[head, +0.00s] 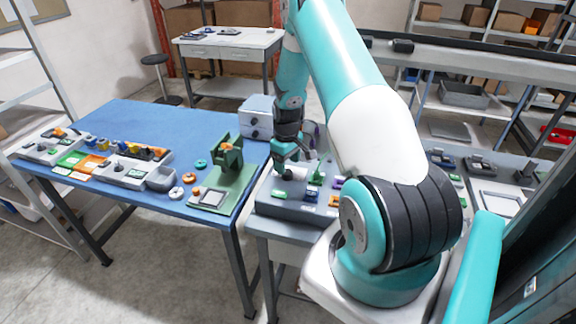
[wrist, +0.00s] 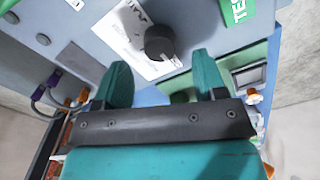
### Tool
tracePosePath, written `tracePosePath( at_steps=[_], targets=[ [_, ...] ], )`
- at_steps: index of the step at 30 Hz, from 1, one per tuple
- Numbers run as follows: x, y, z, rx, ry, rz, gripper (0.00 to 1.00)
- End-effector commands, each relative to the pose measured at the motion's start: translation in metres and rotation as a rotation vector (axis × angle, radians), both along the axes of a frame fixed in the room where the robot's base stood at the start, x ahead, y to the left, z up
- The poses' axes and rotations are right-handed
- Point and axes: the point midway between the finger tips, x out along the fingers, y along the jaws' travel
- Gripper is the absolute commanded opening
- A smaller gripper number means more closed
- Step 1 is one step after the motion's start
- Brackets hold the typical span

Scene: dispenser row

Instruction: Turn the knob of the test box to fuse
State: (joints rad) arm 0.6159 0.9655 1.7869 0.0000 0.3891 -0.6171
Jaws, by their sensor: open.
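The knob (wrist: 160,43) of the test box is dark and round, on a white printed plate (wrist: 122,38). A pale mark shows on its edge nearest me. The print is too small to read which setting it points to.
In the head view, a blue table (head: 130,115) with several parts and a green fixture (head: 230,160) stands left of my arm.

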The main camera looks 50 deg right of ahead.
Motion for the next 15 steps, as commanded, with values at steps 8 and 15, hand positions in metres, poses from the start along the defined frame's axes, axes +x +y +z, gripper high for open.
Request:
tracePosePath(
  at_steps=[8, 15],
  targets=[
    [-0.001, -0.001, -0.033, 0.001, 0.001, -0.002, 0.65],
    [-0.001, -0.001, -0.039, 0.000, 0.000, -0.002, 0.65]
  ],
)
